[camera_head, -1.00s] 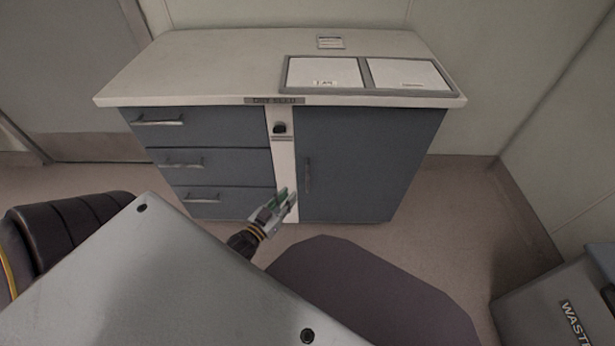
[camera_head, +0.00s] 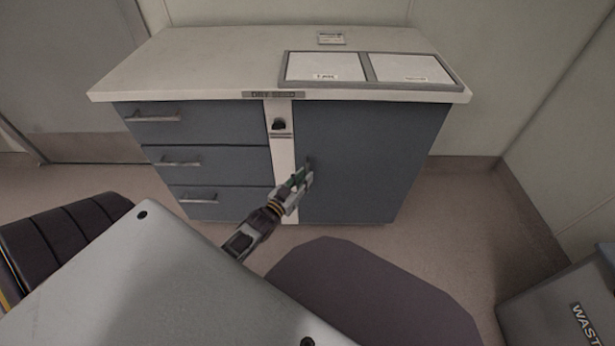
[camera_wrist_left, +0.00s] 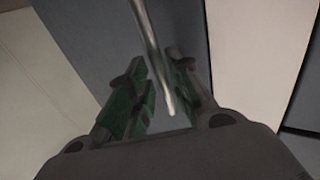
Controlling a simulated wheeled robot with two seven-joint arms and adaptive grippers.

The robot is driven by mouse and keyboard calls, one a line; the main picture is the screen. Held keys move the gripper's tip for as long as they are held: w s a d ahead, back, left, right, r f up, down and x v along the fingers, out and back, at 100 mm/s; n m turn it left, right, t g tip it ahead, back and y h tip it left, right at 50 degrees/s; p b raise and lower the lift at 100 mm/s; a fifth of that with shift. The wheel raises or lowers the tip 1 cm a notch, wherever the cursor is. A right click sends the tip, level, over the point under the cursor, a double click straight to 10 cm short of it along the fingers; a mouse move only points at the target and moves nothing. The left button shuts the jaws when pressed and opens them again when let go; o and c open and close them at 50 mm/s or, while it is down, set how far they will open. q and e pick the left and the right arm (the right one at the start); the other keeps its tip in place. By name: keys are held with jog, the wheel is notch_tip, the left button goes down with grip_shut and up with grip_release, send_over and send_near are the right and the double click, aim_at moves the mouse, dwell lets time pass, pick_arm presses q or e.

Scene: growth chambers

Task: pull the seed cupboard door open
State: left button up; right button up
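The seed cupboard door (camera_head: 365,165) is the blue-grey panel on the right half of the cabinet, and it looks closed. Its thin vertical bar handle (camera_head: 308,161) is mostly hidden by my left gripper (camera_head: 303,179) in the head view. In the left wrist view the handle (camera_wrist_left: 152,50) runs down between the fingers of my left gripper (camera_wrist_left: 160,100). The green-padded fingers are apart, one on each side of the bar, with the bar nearer the right-hand finger. A visible gap remains on the left; contact on the right cannot be told. My right gripper is not in view.
Three drawers with bar handles (camera_head: 180,162) fill the cabinet's left side. A pale strip with a dark knob (camera_head: 279,124) separates them from the door. A framed two-panel tray (camera_head: 372,85) lies on the countertop (camera_head: 200,60). A grey waste bin (camera_head: 555,305) stands at lower right.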

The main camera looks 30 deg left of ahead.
pick_arm(q)
jog(key=shift+w+d+b, duration=0.1)
jog(key=shift+w+b, duration=0.3)
jog(key=shift+w, duration=0.9)
jog(key=shift+c, duration=0.4)
grip_shut()
